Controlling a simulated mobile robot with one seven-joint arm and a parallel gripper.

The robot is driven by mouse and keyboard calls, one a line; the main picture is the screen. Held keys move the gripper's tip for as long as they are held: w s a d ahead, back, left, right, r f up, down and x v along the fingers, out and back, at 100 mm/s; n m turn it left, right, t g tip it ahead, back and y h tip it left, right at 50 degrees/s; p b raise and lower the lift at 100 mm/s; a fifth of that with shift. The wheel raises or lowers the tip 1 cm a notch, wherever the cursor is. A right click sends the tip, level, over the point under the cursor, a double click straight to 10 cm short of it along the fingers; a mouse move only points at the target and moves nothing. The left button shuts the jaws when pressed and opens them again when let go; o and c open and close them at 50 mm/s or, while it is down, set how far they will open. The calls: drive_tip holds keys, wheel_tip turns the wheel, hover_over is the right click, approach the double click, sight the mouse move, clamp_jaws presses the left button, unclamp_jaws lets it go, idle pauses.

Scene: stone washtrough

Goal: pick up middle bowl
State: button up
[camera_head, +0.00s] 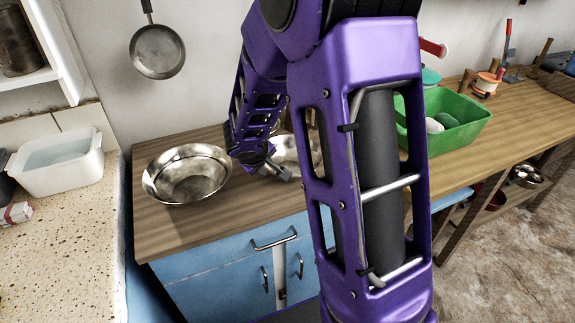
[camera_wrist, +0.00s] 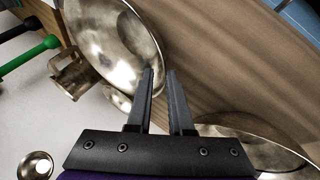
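A shiny metal bowl (camera_head: 296,150) stands on the wooden counter near the middle, partly hidden behind my arm. It also shows at the upper left of the wrist view (camera_wrist: 112,38). My gripper (camera_head: 282,172) is at this bowl's left side in the head view. In the wrist view my gripper (camera_wrist: 160,72) has its two fingers apart, with the left fingertip overlapping the bowl's rim. I cannot tell whether they touch. A second metal bowl (camera_head: 187,173) stands farther left on the counter and shows at the lower right of the wrist view (camera_wrist: 262,142).
A green bin (camera_head: 455,125) stands right of my arm on the wooden counter (camera_head: 150,232). A pan (camera_head: 157,52) hangs on the wall. A white tub (camera_head: 58,165) stands at the left. In the wrist view, a metal container (camera_wrist: 72,76) is close beside the upper bowl.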

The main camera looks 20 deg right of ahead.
drive_tip(key=b+x, duration=0.1)
drive_tip(key=x, duration=0.4)
drive_tip(key=shift+d+f, duration=0.15)
drive_tip(key=shift+f, duration=0.3)
clamp_jaws()
idle(1.1)
